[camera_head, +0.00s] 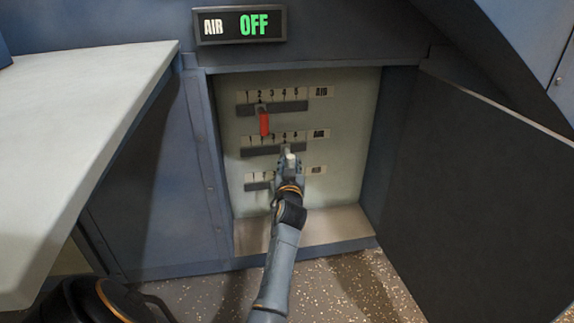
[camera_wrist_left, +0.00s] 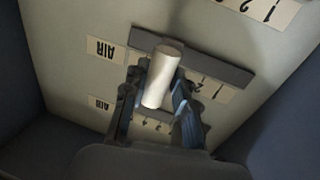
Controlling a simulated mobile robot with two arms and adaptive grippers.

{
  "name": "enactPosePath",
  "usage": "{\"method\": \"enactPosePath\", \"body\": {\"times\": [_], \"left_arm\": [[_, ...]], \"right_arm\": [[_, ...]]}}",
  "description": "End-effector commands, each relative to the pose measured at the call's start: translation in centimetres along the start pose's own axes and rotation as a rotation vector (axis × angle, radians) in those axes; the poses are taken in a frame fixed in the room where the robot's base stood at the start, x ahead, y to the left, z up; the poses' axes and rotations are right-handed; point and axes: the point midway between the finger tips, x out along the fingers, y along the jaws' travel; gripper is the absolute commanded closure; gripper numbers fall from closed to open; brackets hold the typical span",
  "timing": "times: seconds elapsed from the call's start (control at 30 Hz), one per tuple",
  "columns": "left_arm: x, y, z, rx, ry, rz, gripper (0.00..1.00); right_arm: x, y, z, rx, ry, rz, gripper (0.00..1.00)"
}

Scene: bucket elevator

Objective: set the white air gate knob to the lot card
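The white knob (camera_head: 290,159) stands out from the middle slotted strip of a pale panel, near that scale's right end. Its exact number is hidden by my gripper. In the left wrist view the knob (camera_wrist_left: 162,77) is a plain white cylinder between my left gripper's fingers. My left gripper (camera_head: 290,172) is at the knob, one finger on each side. I cannot tell whether the fingers press on it or stand just off it. The lot card is not visible. The right gripper is not in view.
A display (camera_head: 240,25) reads AIR OFF. The panel is recessed in a blue cabinet, with an open dark door (camera_head: 475,200) at right. A pale worktop (camera_head: 75,130) is at left.

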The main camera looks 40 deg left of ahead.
Motion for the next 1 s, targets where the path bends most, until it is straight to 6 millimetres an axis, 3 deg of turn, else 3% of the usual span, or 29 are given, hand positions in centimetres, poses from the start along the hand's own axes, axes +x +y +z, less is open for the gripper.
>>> {"method": "enactPosePath", "body": {"times": [0.03,0.1,0.13,0.47,1.0], "left_arm": [[0.0,0.0,-0.1,-0.001,0.001,0.001,0.64],[0.0,0.0,-0.1,0.000,0.001,0.001,0.50],[0.0,0.0,-0.1,0.000,0.001,0.001,0.48],[0.0,0.0,-0.3,0.000,0.002,0.000,0.48],[0.1,0.0,-9.0,-0.002,0.003,0.000,0.48]], "right_arm": [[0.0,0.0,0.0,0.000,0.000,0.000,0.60],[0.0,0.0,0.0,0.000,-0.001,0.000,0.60],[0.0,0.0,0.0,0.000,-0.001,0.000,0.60],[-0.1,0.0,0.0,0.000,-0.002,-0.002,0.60],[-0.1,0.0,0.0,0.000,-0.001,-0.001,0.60]]}}
